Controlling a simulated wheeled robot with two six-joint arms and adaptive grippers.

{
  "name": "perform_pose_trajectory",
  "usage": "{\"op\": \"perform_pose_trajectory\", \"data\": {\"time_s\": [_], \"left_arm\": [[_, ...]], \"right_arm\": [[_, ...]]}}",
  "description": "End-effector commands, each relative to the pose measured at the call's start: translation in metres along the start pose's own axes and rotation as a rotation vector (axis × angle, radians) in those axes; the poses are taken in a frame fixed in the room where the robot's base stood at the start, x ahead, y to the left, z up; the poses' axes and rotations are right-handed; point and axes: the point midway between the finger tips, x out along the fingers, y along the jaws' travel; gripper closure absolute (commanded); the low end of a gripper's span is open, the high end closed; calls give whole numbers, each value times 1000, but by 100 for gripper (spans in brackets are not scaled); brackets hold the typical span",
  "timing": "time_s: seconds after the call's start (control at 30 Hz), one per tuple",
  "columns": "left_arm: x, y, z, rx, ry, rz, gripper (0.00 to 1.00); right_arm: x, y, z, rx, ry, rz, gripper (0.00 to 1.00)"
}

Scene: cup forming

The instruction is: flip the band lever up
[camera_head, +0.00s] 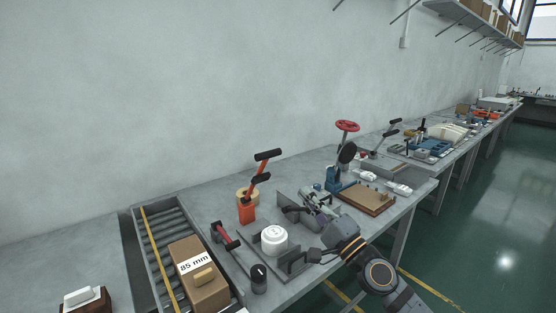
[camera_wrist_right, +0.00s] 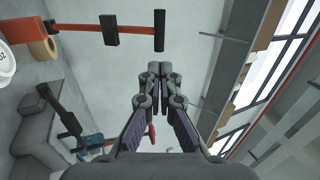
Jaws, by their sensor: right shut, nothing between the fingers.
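An orange lever stand (camera_head: 247,211) with two black grips (camera_head: 263,177) stands upright on the bench, left of my right gripper; I cannot tell for sure that this is the band lever. The orange arm (camera_wrist_right: 80,27) and its black crosswise grip (camera_wrist_right: 159,30) show at the top of the right wrist view, beyond the fingertips. My right gripper (camera_head: 311,198) is shut and empty, above the bench behind the white round part (camera_head: 273,239). In the right wrist view its fingers (camera_wrist_right: 160,70) are together and touch nothing. My left gripper is not in view.
A tan roll (camera_head: 243,195) is behind the orange stand. A red-and-black lever (camera_head: 226,235) lies to its left. A box marked 85 mm (camera_head: 199,277) is on a roller conveyor (camera_head: 160,235). A wooden board (camera_head: 366,198) and a red handwheel (camera_head: 347,126) are to the right.

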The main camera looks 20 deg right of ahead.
Motion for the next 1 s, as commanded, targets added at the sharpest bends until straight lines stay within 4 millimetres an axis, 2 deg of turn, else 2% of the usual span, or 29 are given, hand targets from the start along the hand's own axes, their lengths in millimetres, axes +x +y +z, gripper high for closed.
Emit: {"op": "perform_pose_trajectory", "data": {"time_s": [0.03,0.23,0.4,0.6,0.8,1.0], "left_arm": [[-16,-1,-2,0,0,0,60],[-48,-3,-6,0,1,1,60],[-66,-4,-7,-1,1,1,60],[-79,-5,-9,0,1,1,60],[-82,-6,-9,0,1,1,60],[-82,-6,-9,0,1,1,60]], "right_arm": [[9,-9,0,8,5,-4,100],[44,-10,3,11,-1,-4,100],[80,-7,3,8,-3,-4,100],[113,-4,4,5,-5,-2,100],[126,-1,4,2,-5,0,100],[128,0,4,1,-5,0,100]]}}
